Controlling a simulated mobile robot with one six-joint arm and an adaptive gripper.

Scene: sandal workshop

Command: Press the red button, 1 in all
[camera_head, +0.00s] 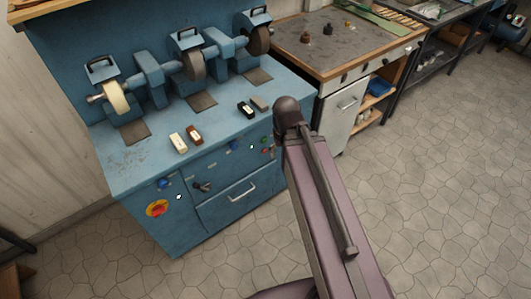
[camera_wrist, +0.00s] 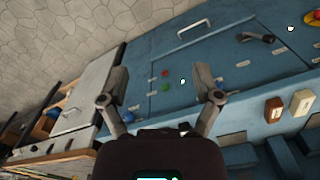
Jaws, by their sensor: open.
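A small red button (camera_wrist: 166,73) sits on the blue cabinet's front in the wrist view, close to a green button (camera_wrist: 166,87). The red button also shows small in the head view (camera_head: 264,152), just left of my arm. A larger red knob on a yellow plate (camera_head: 157,208) is at the left of the same front; it shows at the top right in the wrist view (camera_wrist: 305,20). My gripper (camera_wrist: 162,80) is open and empty, its fingers either side of the small buttons in the picture and apparently short of the panel. In the head view my arm hides the gripper.
The blue cabinet (camera_head: 132,173) carries grinding wheels (camera_head: 115,98) and small blocks (camera_head: 179,143) on top. Its front has a black lever (camera_head: 203,187) and a drawer handle (camera_head: 242,191). A workbench (camera_head: 345,45) stands right of it. The tiled floor in front is clear.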

